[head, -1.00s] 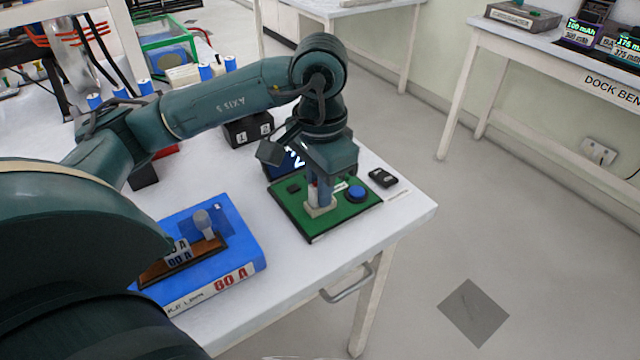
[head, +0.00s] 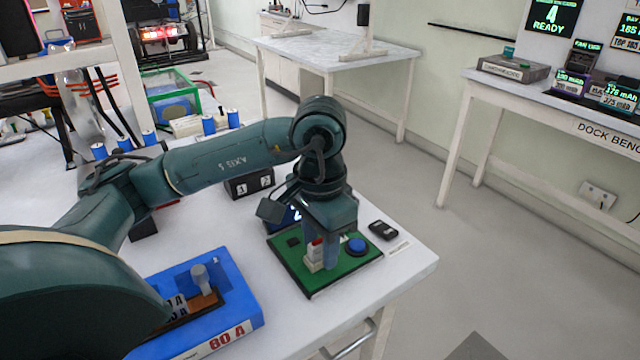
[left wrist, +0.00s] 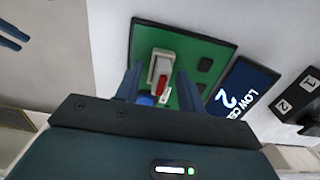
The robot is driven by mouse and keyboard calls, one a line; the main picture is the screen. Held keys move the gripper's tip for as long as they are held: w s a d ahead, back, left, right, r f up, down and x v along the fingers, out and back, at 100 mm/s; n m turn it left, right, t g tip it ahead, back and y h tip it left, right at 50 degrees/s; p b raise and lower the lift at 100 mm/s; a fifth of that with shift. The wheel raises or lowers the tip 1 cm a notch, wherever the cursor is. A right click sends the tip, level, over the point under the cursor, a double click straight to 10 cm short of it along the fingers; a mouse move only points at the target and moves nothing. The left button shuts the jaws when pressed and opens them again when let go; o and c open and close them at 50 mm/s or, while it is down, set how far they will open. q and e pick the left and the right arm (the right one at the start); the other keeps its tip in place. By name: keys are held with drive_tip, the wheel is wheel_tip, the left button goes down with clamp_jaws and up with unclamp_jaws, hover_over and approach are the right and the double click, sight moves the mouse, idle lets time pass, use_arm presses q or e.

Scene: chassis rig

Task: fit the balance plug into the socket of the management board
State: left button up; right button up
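The green management board (head: 350,270) lies on the white table's right part and also shows in the left wrist view (left wrist: 205,52). Its pale socket (head: 314,266) is at the board's near left side. The balance plug (head: 316,246), small with a red part, stands at the socket; its red part also shows in the left wrist view (left wrist: 162,84). I cannot tell how deep it sits. My left gripper (head: 325,258) points down over the board. In the left wrist view its blue fingers (left wrist: 159,88) are apart on either side of the plug, with gaps. My right gripper is out of view.
A blue button (head: 356,245) sits on the board beside the gripper. A small black device (head: 382,230) lies behind it. A blue 80 A case (head: 235,308) stands at the left. A black box marked 1 and 2 (head: 250,184) and blue cells (head: 208,124) are farther back.

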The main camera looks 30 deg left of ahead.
sight(320, 240)
use_arm(q)
wheel_tip(320, 240, up, 13)
drive_tip(key=p, duration=0.3)
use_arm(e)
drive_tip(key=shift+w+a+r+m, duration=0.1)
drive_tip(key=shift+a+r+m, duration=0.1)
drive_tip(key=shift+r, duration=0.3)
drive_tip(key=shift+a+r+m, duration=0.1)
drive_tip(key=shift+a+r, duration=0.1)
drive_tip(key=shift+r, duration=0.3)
